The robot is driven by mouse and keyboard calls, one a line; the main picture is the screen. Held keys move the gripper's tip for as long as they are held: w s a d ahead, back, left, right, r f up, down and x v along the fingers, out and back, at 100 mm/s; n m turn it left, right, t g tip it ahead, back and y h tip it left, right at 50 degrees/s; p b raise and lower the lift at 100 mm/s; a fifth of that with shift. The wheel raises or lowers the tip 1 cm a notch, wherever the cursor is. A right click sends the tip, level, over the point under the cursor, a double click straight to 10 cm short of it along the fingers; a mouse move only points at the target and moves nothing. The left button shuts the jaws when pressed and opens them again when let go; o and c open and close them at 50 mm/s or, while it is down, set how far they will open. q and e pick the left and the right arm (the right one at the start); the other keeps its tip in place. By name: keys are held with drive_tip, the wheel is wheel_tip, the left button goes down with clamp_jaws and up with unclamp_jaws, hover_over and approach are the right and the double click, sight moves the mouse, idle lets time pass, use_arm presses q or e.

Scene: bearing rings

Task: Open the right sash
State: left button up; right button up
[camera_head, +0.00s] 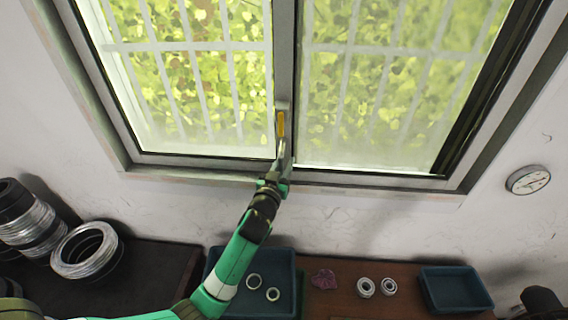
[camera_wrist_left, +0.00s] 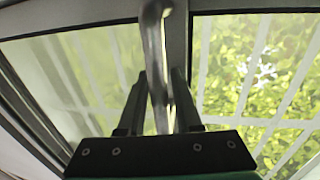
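The window has a left sash (camera_head: 190,75) and a right sash (camera_head: 380,90), meeting at a dark upright bar in the middle. A handle with a yellow part (camera_head: 281,124) is on that middle bar. My left gripper (camera_head: 284,160) is at the handle's lower end. In the left wrist view, the two dark fingers of my left gripper (camera_wrist_left: 160,92) stand on either side of the metal handle (camera_wrist_left: 155,45). I cannot tell whether both fingers press on it. A black strip runs along the right sash's right side. My right gripper does not show.
Below the window, a blue tray (camera_head: 228,297) holds two rings. Wire coils (camera_head: 88,250) are at left. A round clock (camera_head: 528,179) hangs on the right wall.

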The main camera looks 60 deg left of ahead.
use_arm(q)
clamp_jaws()
idle(1.1)
